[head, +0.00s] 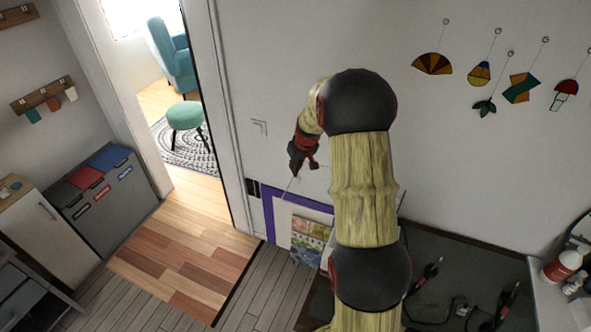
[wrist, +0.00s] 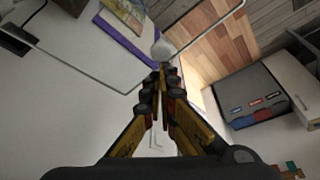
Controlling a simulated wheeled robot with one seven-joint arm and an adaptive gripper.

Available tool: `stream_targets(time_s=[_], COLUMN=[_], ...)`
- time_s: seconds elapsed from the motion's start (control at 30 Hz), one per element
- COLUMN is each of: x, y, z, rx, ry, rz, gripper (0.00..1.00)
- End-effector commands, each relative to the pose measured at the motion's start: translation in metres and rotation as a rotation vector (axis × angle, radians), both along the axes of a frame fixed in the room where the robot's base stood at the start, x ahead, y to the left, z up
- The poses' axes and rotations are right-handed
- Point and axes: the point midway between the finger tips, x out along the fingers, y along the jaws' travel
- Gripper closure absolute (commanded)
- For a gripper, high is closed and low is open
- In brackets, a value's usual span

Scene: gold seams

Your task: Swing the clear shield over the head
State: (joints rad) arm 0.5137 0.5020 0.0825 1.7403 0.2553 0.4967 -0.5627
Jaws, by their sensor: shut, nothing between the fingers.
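My gripper (head: 298,174) hangs at the far end of my arm, left of the arm's middle, in front of the white wall. In the wrist view my gripper (wrist: 160,70) is shut and its fingers hold nothing. A pale round knob (wrist: 162,48) shows just past the fingertips; I cannot tell whether they touch. A thin bent metal edge (wrist: 88,76), apparently the clear shield's, runs behind the knob in the wrist view. Thin pale lines also show beside the gripper in the head view. The shield's pane is hard to make out. I cannot identify the head; my arm hides much of the bench.
A dark bench top (head: 450,262) with red-and-black tools (head: 425,272) and cables lies at the lower right. A purple-edged board (head: 268,215) with pictures leans by the wall. Grey bins (head: 105,195) stand left. A doorway and wooden floor (head: 185,260) are open.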

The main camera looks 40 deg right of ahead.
Motion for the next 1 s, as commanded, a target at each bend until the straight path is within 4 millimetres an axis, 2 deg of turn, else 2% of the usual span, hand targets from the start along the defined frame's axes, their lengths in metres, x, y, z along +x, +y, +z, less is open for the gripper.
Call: stream_targets(time_s=[0.17, 0.6, 0.8, 1.0], x=[-0.018, -0.095, -0.136, -0.178], y=[0.009, 0.028, 0.027, 0.019], z=[-0.006, -0.007, -0.006, -0.004], rx=[0.001, 0.0, 0.001, 0.002], ry=[-0.002, -0.002, -0.001, 0.0], rz=[0.085, 0.436, 0.622, 0.812], gripper=[1.0, 1.0, 1.0, 1.0])
